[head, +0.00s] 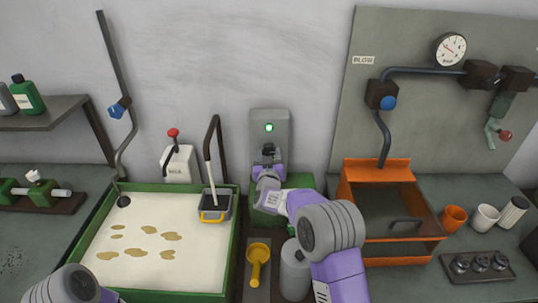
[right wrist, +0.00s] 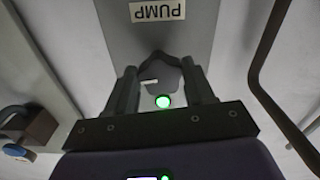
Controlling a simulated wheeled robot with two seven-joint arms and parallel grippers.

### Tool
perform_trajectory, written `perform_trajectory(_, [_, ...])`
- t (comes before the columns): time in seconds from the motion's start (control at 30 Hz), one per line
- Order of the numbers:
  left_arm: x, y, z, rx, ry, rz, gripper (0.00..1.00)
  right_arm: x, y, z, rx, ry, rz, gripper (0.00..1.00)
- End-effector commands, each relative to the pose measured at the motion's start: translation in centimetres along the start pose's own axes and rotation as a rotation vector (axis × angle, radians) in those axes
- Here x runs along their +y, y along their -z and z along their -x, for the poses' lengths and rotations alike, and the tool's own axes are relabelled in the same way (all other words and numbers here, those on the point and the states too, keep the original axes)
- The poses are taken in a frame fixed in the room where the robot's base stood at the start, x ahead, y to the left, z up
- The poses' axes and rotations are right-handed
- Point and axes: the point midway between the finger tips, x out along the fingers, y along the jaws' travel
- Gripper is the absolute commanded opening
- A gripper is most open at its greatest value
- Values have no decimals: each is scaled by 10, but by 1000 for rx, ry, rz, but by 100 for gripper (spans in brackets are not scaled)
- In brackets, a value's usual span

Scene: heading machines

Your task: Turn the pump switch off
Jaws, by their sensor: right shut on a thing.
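The pump switch is a dark grey knob with a white mark, seen in the right wrist view (right wrist: 160,68) on a grey panel (head: 284,122). A lit green lamp (head: 268,127) is on the panel above the knob. The lamp also shows in the right wrist view (right wrist: 163,101). An upside-down PUMP label (right wrist: 157,11) is on the panel there. My right gripper (head: 267,152) is at the panel, its fingers either side of the knob and shut on it. The gripper hides most of the knob in the head view. Only part of my left arm shows at the bottom left; its gripper is out of view.
A green-rimmed tray (head: 236,255) of pale liquid lies left of my right arm. An orange machine (head: 372,172) is to the right. A dark bent pipe (head: 216,125) rises left of the panel.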

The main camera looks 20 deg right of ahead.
Motion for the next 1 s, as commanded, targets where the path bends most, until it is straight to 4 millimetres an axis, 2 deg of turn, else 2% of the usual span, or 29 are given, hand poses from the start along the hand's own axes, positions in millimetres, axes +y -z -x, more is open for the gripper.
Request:
perform_trajectory(0.4, [8,-1,22,0,0,0,43,0,3,0,1,2,376,22])
perform_trajectory(1.0, [16,-2,43,0,0,0,43,2,3,0,1,2,947,22])
